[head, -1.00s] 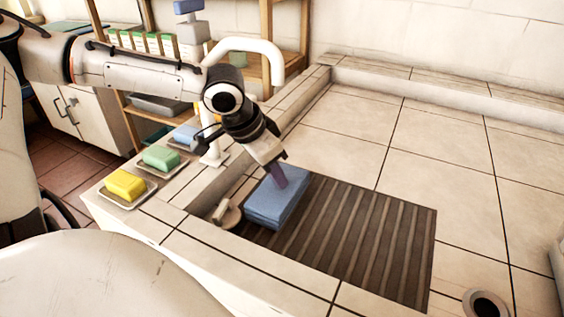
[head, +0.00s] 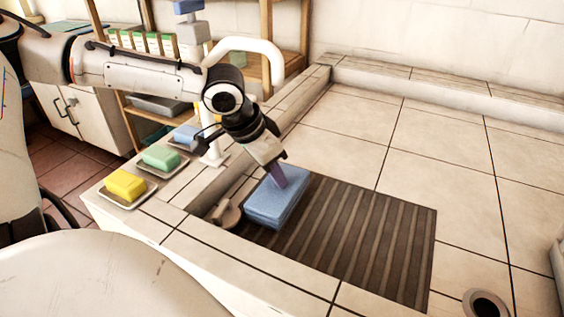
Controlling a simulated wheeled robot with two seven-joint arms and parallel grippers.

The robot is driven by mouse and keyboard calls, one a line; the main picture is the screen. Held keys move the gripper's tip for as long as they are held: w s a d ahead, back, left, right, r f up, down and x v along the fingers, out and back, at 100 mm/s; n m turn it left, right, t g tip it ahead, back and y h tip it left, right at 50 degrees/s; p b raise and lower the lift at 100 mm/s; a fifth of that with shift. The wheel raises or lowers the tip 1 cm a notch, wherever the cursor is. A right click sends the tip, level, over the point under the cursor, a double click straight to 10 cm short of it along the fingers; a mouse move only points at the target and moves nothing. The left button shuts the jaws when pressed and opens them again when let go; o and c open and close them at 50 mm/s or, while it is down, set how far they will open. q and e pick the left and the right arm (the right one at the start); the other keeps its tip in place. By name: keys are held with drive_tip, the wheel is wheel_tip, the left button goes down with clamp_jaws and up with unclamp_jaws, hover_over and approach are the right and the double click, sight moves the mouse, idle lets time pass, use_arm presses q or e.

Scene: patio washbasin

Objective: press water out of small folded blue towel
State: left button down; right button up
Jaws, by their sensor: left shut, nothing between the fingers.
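The small folded blue towel (head: 272,206) lies flat on the left end of the dark slatted rack (head: 350,235) in the tiled basin. My left gripper (head: 278,180) points down onto the towel's top near its far edge. Its fingers are shut with nothing between them, and the tip appears to touch the towel. The fingertip hides a small patch of the towel. My right gripper is not in view.
Yellow (head: 125,184), green (head: 161,157) and blue (head: 186,134) soap bars sit on dishes along the ledge at left. A white faucet (head: 246,46) arches behind my left arm. A round drain (head: 486,303) is at lower right. The basin floor right of the rack is clear.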

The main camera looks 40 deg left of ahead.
use_arm(q)
drive_tip(key=shift+s+f, duration=0.25)
drive_tip(key=shift+f, duration=0.1)
